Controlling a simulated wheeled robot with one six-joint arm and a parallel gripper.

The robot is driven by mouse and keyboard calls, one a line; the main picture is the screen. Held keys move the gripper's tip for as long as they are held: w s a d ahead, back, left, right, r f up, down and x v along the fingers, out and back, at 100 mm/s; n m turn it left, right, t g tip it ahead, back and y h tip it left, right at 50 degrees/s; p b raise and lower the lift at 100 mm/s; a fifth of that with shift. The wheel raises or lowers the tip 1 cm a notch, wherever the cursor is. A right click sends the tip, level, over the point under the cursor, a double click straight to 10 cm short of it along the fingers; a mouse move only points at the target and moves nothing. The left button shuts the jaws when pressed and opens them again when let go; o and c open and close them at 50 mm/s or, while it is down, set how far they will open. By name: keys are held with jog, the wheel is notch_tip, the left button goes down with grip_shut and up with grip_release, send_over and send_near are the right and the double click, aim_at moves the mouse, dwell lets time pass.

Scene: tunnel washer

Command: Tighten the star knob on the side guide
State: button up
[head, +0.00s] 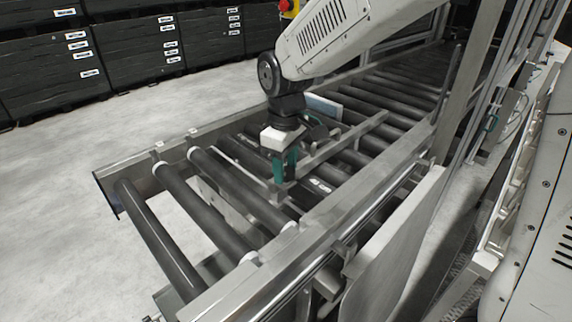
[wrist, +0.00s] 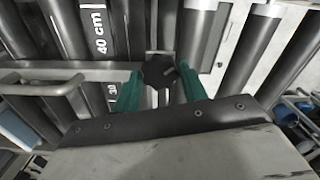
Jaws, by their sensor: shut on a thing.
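The star knob (wrist: 159,71) shows in the wrist view as a dark, lobed knob at the end of a pale metal bar. My gripper (wrist: 160,82) has its two green fingers on either side of the knob and is shut on it. In the head view my gripper (head: 285,172) points down over the roller conveyor, and its fingers hide the knob. The side guide (head: 335,146) is a grey metal bar running from my fingers toward the upper right, just above the rollers.
The conveyor's near side rail (head: 325,222) runs along the rollers (head: 205,212). A dark strip with a "40 cm" mark (wrist: 98,32) lies beside the knob. Stacked dark crates (head: 50,65) stand at the back left. The floor (head: 50,240) at left is clear.

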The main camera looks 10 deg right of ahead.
aim_at(286, 170)
jog(key=m, duration=0.4)
jog(key=shift+r+m, duration=0.1)
jog(key=shift+m, duration=2.1)
jog(key=o, duration=1)
jog(key=shift+c, duration=0.2)
notch_tip(286, 170, up, 8)
jog(key=shift+f, duration=0.1)
